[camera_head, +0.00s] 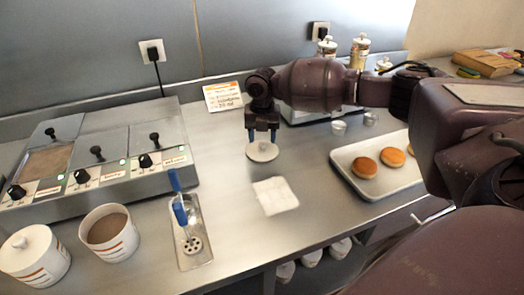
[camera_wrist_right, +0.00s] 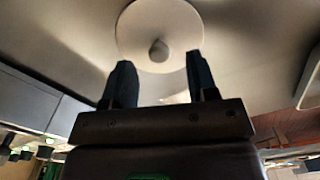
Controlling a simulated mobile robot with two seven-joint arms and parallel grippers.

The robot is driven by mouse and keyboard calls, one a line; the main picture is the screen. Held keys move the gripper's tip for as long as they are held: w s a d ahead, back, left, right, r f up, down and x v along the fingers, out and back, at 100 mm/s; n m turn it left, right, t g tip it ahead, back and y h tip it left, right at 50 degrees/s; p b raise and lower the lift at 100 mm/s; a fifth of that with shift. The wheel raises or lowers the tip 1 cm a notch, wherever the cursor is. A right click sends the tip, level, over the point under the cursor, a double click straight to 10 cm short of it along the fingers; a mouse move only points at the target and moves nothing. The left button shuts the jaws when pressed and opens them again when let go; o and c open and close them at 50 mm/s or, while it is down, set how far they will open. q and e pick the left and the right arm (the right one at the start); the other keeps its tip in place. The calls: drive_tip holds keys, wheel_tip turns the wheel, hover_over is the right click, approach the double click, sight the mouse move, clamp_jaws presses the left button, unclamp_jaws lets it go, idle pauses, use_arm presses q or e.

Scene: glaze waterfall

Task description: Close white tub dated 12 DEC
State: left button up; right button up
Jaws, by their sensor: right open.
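An open white tub (camera_head: 125,250) with orange stripes stands at the front left, full of a brown filling. Another white tub (camera_head: 38,276), with a knobbed lid on it, stands to its left. I cannot read a date on either tub. A loose round white lid (camera_head: 262,152) is on the counter behind a white cloth. My right gripper (camera_head: 262,137) is open and points down just over this lid. In the right wrist view the lid (camera_wrist_right: 135,28) and its knob show beyond the two spread fingers (camera_wrist_right: 158,75), not visibly gripped. My left gripper is out of view.
A metal warmer unit (camera_head: 100,135) with black-knobbed lids stands at the left. A rest with blue-handled tools (camera_head: 190,225) is right of the open tub. The white cloth (camera_head: 276,195) lies mid-counter. A tray (camera_head: 385,187) of buns is at the right. A small sign (camera_head: 222,97) stands behind.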

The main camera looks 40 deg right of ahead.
sight(262, 148)
wheel_tip(262, 148, down, 3)
drive_tip(key=shift+r, duration=0.15)
drive_tip(key=shift+c, duration=0.4)
drive_tip(key=c, duration=0.9)
